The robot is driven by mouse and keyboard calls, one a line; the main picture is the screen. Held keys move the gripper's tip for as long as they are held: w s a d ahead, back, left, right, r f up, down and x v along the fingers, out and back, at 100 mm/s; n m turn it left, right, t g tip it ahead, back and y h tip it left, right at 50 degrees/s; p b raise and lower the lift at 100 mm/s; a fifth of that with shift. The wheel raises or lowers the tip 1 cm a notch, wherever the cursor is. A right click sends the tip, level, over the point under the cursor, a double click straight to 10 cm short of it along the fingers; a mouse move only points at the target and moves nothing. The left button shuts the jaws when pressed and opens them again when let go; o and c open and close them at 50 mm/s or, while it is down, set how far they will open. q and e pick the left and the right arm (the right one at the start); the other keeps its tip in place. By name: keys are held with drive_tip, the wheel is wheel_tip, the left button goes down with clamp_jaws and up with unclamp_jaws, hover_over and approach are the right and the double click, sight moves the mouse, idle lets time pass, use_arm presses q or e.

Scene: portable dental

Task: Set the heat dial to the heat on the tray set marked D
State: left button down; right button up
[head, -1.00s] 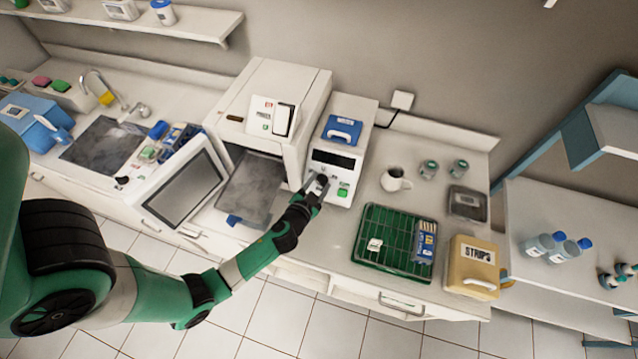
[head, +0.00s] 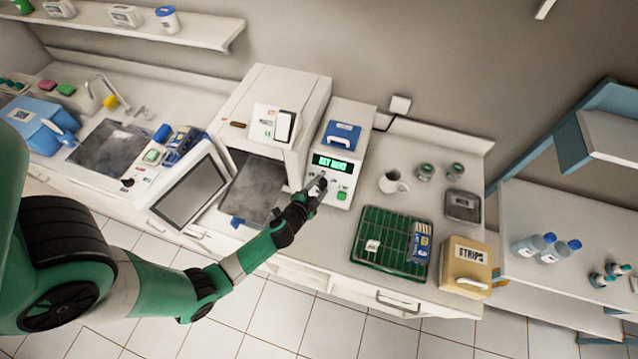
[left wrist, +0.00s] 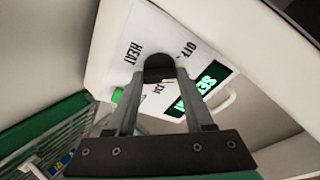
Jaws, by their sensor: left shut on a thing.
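The heat dial (left wrist: 158,66) is a dark round knob on the white front panel of a countertop unit (head: 351,119). The words OFF and HEAT are printed around it in the left wrist view; a third label is partly hidden. My left gripper (head: 319,184) is shut on the dial, one finger on each side; its fingers also show in the left wrist view (left wrist: 156,82). The unit's display (head: 333,164) is lit green and appears to read SET HEAT. I cannot make out a tray set marked D. My right gripper is not in view.
A green button (head: 341,196) sits beside the dial. The white chamber machine (head: 285,92) with its open door stands left of the unit.

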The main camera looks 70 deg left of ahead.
use_arm(q)
drive_tip(key=m+p, duration=0.2)
drive_tip(key=m, duration=0.1)
drive_tip(key=m+h+p, duration=0.1)
drive_tip(key=shift+r+m, duration=0.25)
drive_tip(key=shift+m, duration=0.05)
drive_tip(key=shift+f+m+p, duration=0.15)
drive_tip(key=shift+m+p, duration=0.9)
drive_tip(key=shift+m, duration=0.15)
drive_tip(key=shift+g, duration=0.3)
drive_tip(key=shift+c, duration=1.6)
unclamp_jaws()
drive_tip(key=shift+f, duration=0.1)
